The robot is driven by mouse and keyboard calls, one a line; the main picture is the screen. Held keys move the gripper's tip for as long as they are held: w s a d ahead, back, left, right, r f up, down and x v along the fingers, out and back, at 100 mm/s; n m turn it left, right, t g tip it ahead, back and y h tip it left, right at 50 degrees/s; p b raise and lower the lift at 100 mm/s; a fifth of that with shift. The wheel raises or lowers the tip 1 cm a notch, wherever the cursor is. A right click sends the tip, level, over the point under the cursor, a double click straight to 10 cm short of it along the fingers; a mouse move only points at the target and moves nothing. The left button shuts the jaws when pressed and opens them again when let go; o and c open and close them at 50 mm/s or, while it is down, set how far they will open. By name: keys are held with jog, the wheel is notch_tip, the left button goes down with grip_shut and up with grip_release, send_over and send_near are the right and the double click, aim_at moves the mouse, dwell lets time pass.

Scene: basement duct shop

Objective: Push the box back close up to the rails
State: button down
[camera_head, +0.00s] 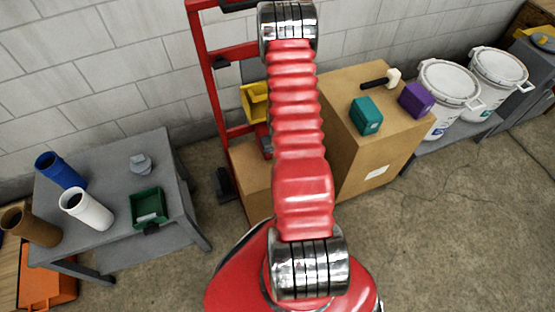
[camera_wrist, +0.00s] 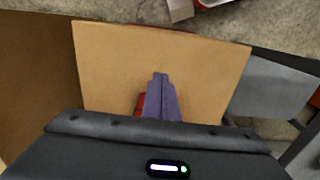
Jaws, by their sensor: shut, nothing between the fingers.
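A tan cardboard box (camera_head: 251,180) stands low on the floor in the head view, at the foot of the upright red rails (camera_head: 208,75). My arm hides part of it. In the wrist view a tan board-like face (camera_wrist: 115,60), seemingly this box, fills the middle. My gripper (camera_wrist: 160,76) has purplish fingers, shut together and empty, in front of that face; I cannot tell whether they touch it. A small red part shows beside the fingers. My gripper is out of sight in the head view.
A larger carton (camera_head: 345,85) to the right bears a teal box (camera_head: 366,116), a purple box (camera_head: 416,100) and a mallet (camera_head: 381,79). A grey table (camera_head: 110,170) with tubes and a green bin stands left. White buckets (camera_head: 445,85) stand right. The front right floor is clear.

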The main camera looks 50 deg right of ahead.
notch_tip(320, 180, up, 8)
jog(key=shift+f, duration=0.15)
dwell(0.3)
dwell(0.5)
jog(key=s+a+g+y, duration=0.1)
jog(key=s+a, duration=0.2)
jog(key=s, duration=0.1)
jog(key=s+a+r+n+t, duration=0.1)
jog(key=a+r+t, duration=0.1)
jog(key=a+r, duration=0.8)
jog(key=s+a+r+n+t, duration=0.1)
jog(key=a+r+n+t, duration=0.1)
jog(key=a+r, duration=0.8)
jog(key=s+a+r+n+t+h, duration=0.1)
jog(key=a+r, duration=0.9)
jog(key=r, duration=1.3)
jog(key=shift+s+n+t, duration=0.55)
jog(key=shift+n+t, duration=0.15)
jog(key=shift+t, duration=0.1)
jog(key=shift+d, duration=0.1)
